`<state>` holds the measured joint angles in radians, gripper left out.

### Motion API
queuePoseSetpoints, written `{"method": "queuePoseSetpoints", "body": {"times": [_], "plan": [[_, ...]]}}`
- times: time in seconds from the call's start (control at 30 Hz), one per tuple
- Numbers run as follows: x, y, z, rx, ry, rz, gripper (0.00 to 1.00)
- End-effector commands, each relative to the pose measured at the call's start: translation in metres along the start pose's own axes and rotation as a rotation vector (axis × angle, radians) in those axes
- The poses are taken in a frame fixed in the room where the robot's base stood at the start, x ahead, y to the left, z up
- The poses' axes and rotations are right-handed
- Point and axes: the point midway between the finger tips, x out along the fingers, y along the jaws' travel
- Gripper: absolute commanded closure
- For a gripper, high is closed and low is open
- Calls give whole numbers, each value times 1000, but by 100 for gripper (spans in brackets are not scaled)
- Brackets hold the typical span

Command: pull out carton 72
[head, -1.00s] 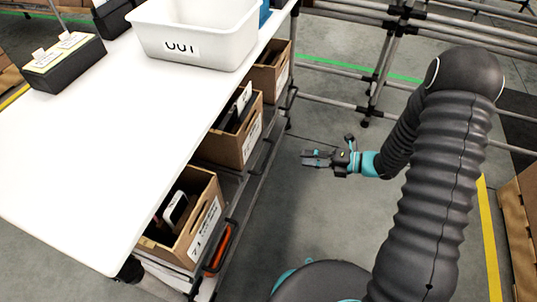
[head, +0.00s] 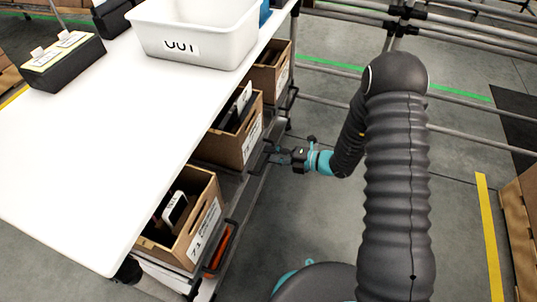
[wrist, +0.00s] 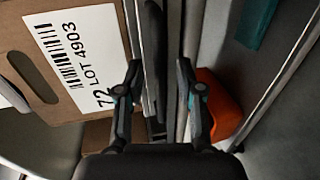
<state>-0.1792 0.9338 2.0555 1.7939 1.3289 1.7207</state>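Carton 72 is the brown middle carton (head: 246,148) on the shelf under the white table, tilted outward, with dark items inside. My gripper (head: 274,155) is at this tray front. In the wrist view my gripper (wrist: 158,72) is open, with one finger on each side of the bar and rail. Whether a finger touches them I cannot tell.
Carton 71 (head: 200,235) stands nearer and another carton (head: 270,72) farther along the shelf. The white table (head: 90,150) overhangs them and carries a white bin (head: 215,55). An orange object (wrist: 218,105) lies beside the right finger.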

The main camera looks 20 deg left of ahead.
Motion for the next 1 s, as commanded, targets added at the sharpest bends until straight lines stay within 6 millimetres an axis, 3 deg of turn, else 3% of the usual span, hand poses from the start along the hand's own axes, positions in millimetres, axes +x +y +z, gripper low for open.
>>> {"method": "queuePoseSetpoints", "body": {"times": [0.17,0.47,0.63,1.0], "plan": [[13,0,0,0,0,0,63],[15,0,0,0,-1,0,63],[15,0,0,0,-1,0,100],[14,0,-1,0,3,-1,100]]}}
